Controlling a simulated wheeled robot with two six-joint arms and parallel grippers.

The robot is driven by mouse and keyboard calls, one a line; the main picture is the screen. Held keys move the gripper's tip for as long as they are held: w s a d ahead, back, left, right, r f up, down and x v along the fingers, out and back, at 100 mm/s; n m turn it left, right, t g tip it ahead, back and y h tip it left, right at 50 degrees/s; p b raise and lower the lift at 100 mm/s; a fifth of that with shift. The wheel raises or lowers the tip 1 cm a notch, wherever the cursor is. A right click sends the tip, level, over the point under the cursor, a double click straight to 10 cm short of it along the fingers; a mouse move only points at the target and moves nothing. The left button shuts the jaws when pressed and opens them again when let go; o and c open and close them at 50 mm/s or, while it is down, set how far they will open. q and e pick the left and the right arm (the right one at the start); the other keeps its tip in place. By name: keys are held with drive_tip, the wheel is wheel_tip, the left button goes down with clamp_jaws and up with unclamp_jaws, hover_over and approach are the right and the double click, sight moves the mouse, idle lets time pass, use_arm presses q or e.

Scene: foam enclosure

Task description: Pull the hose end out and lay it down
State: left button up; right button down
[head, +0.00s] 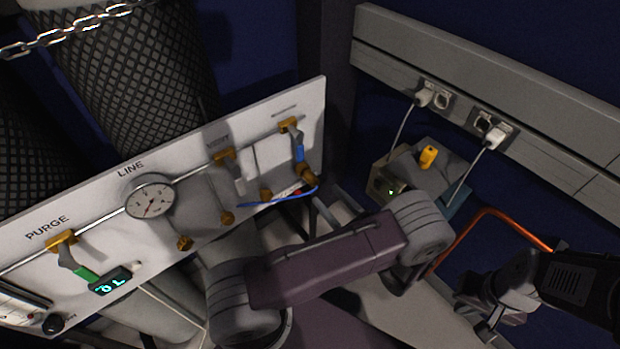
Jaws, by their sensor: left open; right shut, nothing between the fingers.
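A thin blue hose (280,199) curves along the lower right of the white panel (110,210). It bends up at its right toward a brass fitting (309,173) below a blue-handled valve (299,148); I cannot tell how deep its end sits. My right gripper (486,328) is at the lower right, shut and empty, far from the hose. I cannot make out my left gripper's fingers. A purple link of my own arm crosses the lower middle, below the panel.
The panel carries a round gauge (149,196), brass valves and a green-handled valve (86,274). An orange tube (491,210) arches near my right gripper. A box with a green light (391,191) and plugged white cables (400,130) stand behind. A chain (60,34) hangs upper left.

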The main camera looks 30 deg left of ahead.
sight(310, 176)
use_arm(q)
drive_tip(key=shift+r, duration=0.1)
drive_tip(key=p+x, duration=0.1)
drive_tip(key=x, duration=0.6)
drive_tip(key=shift+s+a, duration=0.1)
drive_tip(key=shift+p+x, duration=0.35)
drive_tip(key=shift+x, duration=0.6)
drive_tip(key=shift+p, duration=0.3)
idle(0.4)
clamp_jaws()
drive_tip(key=o, duration=0.5)
unclamp_jaws()
